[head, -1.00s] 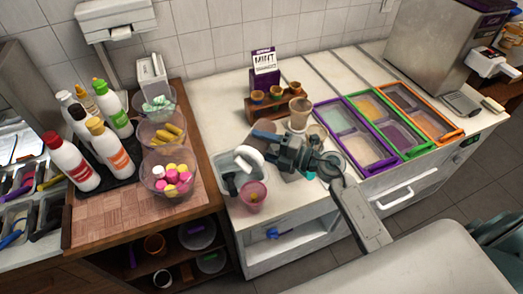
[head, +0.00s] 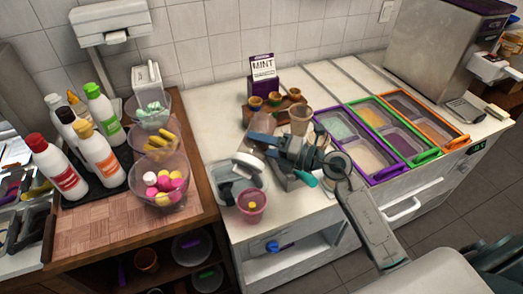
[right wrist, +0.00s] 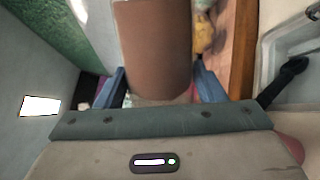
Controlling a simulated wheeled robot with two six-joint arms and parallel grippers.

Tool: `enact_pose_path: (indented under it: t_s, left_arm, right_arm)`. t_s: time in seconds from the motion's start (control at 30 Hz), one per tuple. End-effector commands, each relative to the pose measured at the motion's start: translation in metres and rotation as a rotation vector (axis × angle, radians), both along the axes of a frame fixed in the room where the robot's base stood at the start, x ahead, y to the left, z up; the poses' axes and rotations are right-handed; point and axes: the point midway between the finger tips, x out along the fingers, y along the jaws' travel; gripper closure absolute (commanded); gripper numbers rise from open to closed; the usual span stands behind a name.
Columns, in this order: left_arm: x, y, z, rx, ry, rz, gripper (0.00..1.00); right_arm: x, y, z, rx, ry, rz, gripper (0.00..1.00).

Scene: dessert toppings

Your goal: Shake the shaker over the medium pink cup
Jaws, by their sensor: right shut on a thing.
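The pink cup (head: 252,205) stands on the white counter's front part, in front of the grey tray, in the head view. My right gripper (head: 260,131) is above the counter, behind and above the cup. In the right wrist view it (right wrist: 160,88) is shut on a brown cylindrical body, the shaker (right wrist: 155,45), which sits between its blue fingers. In the head view the shaker is largely hidden by the gripper, so its tilt is hard to tell. It is not over the cup's opening. My left gripper is out of view.
A grey tray (head: 222,194) sits beside the cup. A beige cup (head: 301,118) and a wooden stand with small cups (head: 256,103) are behind the gripper. Topping bins (head: 371,159) are at the right; clear bowls (head: 183,190) and bottles (head: 62,172) are at the left.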

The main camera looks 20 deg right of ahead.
Motion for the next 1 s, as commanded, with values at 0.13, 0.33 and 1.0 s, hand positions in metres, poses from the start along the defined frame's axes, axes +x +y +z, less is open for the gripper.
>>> enact_pose_path:
  t_s: [0.13, 0.33, 1.0]
  left_arm:
    - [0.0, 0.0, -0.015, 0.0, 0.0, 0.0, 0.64]
    - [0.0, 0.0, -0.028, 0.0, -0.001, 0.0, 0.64]
    - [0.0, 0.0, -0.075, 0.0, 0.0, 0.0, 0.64]
  right_arm:
    - [0.0, 0.0, -0.002, -0.041, -0.047, 0.0, 0.69]
    - [-0.003, 0.003, -0.008, -0.117, -0.13, 0.0, 0.69]
    - [-0.013, 0.012, -0.024, -0.361, -0.391, 0.0, 0.69]
